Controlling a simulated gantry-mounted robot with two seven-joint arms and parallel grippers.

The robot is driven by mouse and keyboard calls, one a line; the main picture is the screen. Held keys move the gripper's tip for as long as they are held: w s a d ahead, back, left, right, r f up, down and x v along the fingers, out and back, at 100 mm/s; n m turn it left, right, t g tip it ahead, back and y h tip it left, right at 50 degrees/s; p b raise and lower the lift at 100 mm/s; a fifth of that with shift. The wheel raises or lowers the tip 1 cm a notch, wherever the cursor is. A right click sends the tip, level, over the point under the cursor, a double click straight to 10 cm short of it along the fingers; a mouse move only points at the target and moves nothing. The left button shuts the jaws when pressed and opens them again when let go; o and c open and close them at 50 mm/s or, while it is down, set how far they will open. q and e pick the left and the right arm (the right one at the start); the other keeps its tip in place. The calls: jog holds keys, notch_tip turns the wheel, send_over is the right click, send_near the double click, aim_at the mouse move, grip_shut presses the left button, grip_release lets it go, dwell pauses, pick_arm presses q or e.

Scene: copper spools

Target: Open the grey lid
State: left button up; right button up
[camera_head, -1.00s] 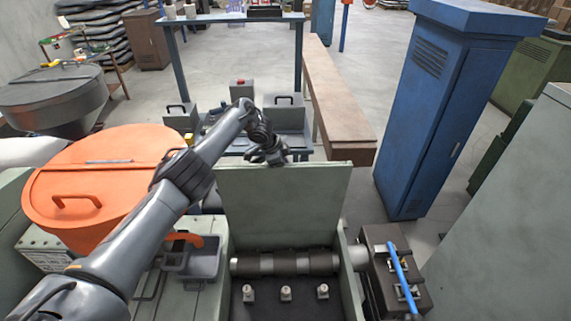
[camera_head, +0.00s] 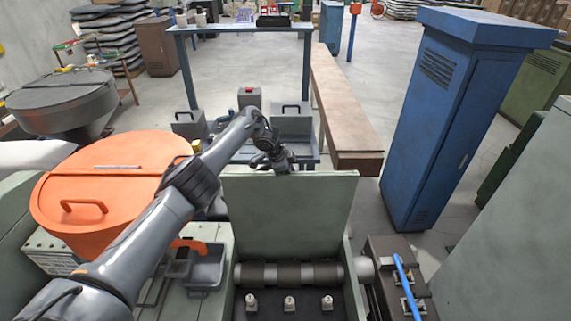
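The grey-green lid (camera_head: 290,215) stands raised, close to upright, at the back of the open machine box in the middle of the view. The box interior shows a dark roller (camera_head: 290,273) and several small pale-topped pegs (camera_head: 290,302) on a dark floor. My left arm reaches in from the lower left. My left gripper (camera_head: 283,165) is at the lid's top edge, near its middle; its fingers are small and partly hidden, so I cannot tell whether they are open or touch the lid. My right gripper is out of view.
An orange hopper with a lid (camera_head: 110,180) stands at the left. A small grey bin (camera_head: 205,268) sits beside the box. A tall blue cabinet (camera_head: 430,130) stands at the right. A blue-framed workbench (camera_head: 308,75) and a brown beam (camera_head: 345,110) are behind the lid.

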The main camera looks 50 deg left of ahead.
pick_arm(q)
jog(key=shift+s+a, duration=0.2)
jog(key=shift+s, duration=0.2)
jog(key=d+p+v, duration=0.1)
jog(key=p+v, duration=0.1)
jog(key=v, duration=0.8)
jog(key=shift+w+a+r, duration=0.3)
jog(key=shift+a+r, duration=0.05)
